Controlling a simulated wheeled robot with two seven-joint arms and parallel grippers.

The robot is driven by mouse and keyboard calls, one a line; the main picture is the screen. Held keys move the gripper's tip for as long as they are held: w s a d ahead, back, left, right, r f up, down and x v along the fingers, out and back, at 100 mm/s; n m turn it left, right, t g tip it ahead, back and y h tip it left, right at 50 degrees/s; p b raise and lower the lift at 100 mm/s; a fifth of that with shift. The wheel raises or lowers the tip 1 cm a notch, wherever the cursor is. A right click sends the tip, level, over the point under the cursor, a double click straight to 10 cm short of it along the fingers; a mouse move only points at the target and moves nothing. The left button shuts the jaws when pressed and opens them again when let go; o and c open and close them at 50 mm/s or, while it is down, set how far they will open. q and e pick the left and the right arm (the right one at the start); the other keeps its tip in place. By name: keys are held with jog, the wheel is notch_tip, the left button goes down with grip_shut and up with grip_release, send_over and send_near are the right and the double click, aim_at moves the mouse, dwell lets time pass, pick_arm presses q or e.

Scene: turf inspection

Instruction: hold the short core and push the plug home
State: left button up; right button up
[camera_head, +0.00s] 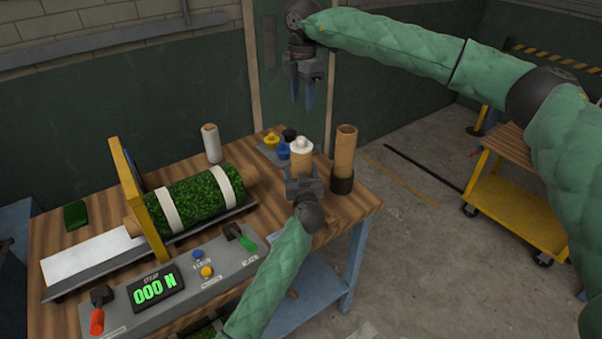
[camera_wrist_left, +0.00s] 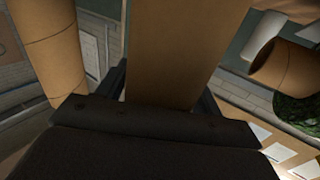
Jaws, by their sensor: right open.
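The short brown core (camera_head: 302,163) stands upright near the right part of the bench, with a white plug (camera_head: 301,145) at its top; how deep the plug sits is not clear. My left gripper (camera_head: 303,182) is around the core's lower part. In the left wrist view the core (camera_wrist_left: 172,50) fills the space between the dark fingers, which look closed on it. My right gripper (camera_head: 303,100) is open and empty, blue fingers pointing down, well above the plug and apart from it.
A taller core (camera_head: 346,150) stands in a dark base just right. Yellow (camera_head: 271,141), blue (camera_head: 283,151) and black (camera_head: 290,134) plugs are behind left. A turf roll (camera_head: 195,200) and a yellow frame (camera_head: 138,200) occupy the left. The display (camera_head: 155,288) reads 000 N.

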pick_arm(q)
jog(key=shift+o, duration=1.4)
jog(key=shift+s, duration=0.1)
jog(key=s+d, duration=0.1)
jog(key=s, duration=1)
jog(key=shift+s+d, duration=0.15)
jog(key=shift+s, duration=0.25)
